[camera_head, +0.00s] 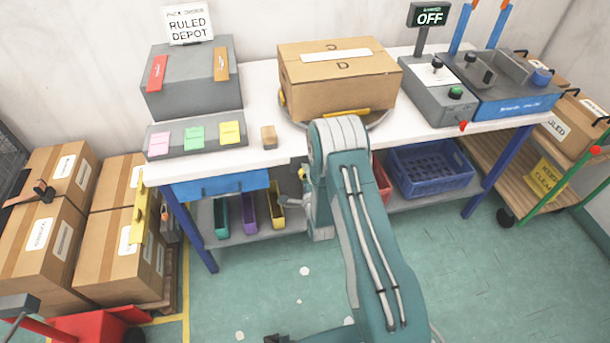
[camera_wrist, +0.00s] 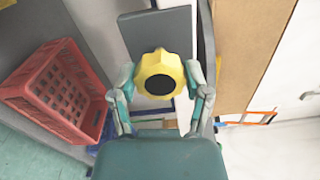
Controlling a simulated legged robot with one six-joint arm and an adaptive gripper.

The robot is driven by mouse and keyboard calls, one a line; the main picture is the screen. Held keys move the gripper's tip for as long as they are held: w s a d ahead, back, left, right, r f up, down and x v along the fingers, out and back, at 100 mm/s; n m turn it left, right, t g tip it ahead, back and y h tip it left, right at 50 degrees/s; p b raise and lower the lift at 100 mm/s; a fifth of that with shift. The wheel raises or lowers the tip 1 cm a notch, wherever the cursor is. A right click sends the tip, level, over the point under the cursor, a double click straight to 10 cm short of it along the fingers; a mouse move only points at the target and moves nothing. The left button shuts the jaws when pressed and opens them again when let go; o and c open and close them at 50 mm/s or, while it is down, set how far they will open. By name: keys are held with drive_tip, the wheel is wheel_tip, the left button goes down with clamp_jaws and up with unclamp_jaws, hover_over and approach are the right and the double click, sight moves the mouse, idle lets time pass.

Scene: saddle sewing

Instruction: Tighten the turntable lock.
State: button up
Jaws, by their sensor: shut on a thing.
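The lock knob (camera_wrist: 158,67) is yellow and lobed with a black round centre. In the wrist view it sits between the two fingers of my gripper (camera_wrist: 161,78), which is shut on it from both sides. A grey plate (camera_wrist: 158,28) lies behind the knob. In the head view the round grey turntable (camera_head: 382,117) is on the white bench under a closed carton (camera_head: 338,85). My arm covers the turntable's front edge there, and my gripper is mostly hidden below the bench edge. The carton also shows at the right of the wrist view (camera_wrist: 236,45).
A red crate (camera_wrist: 58,88) is left of my gripper in the wrist view. A blue crate (camera_head: 430,168) and several coloured bins (camera_head: 249,208) stand on the lower shelf. A small wooden block (camera_head: 269,137) lies on the bench. Stacked cartons (camera_head: 118,250) stand left; a cart (camera_head: 530,172) stands right.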

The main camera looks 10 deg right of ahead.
drive_tip(key=shift+s+d+f+m, duration=0.1)
drive_tip(key=shift+d+f+m, duration=0.1)
drive_tip(key=shift+m, duration=0.4)
drive_tip(key=o, duration=1.1)
drive_tip(key=shift+o, duration=0.2)
drive_tip(key=shift+s+a, duration=0.1)
drive_tip(key=s, duration=1.1)
drive_tip(key=shift+s, duration=0.3)
